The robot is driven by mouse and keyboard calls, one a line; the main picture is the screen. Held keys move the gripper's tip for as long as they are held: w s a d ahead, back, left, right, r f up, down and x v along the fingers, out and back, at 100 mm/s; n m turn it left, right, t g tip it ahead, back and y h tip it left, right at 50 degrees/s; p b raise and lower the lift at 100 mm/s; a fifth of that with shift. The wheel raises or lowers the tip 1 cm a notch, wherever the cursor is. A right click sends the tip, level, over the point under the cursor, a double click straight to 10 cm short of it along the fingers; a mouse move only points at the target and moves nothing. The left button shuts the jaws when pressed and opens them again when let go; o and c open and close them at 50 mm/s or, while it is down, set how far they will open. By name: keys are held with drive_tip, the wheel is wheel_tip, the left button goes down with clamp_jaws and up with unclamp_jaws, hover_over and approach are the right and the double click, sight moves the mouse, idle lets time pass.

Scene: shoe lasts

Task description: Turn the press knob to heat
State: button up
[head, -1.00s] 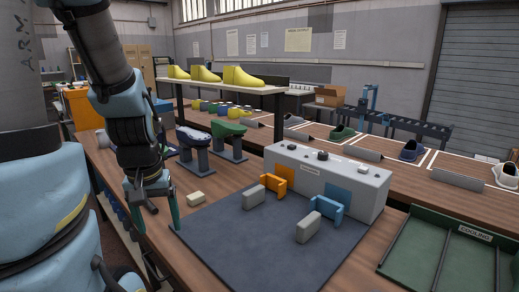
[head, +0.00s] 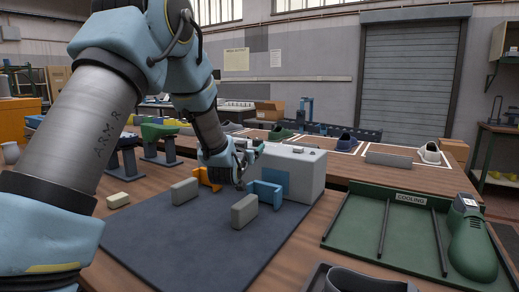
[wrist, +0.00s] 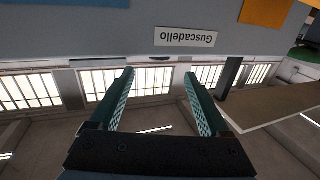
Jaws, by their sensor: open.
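The press is a long grey box (head: 303,183) behind the dark mat in the head view, with an orange and a blue panel on its front. A small dark knob (head: 298,150) shows on its top; its pointer setting is too small to read. My gripper (head: 252,150) is at the press's left end, near its top, and hides part of it. In the wrist view my gripper (wrist: 158,98) is open, with nothing between its fingers. The press's grey face (wrist: 110,35) fills the top of that view, upside down. The knob is not clear there.
Orange (head: 207,178) and blue (head: 266,192) brackets and two grey blocks (head: 244,211) stand on the dark mat (head: 180,240). A green cooling tray (head: 350,225) with a green shoe last (head: 470,245) lies at right. A raised shelf board (wrist: 275,105) shows in the wrist view.

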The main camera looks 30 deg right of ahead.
sight(256, 141)
drive_tip(key=p+x, duration=0.3)
drive_tip(key=x, duration=0.7)
drive_tip(key=shift+w+d, duration=0.25)
drive_tip(key=shift+d, duration=0.1)
drive_tip(key=shift+c, duration=0.3)
clamp_jaws()
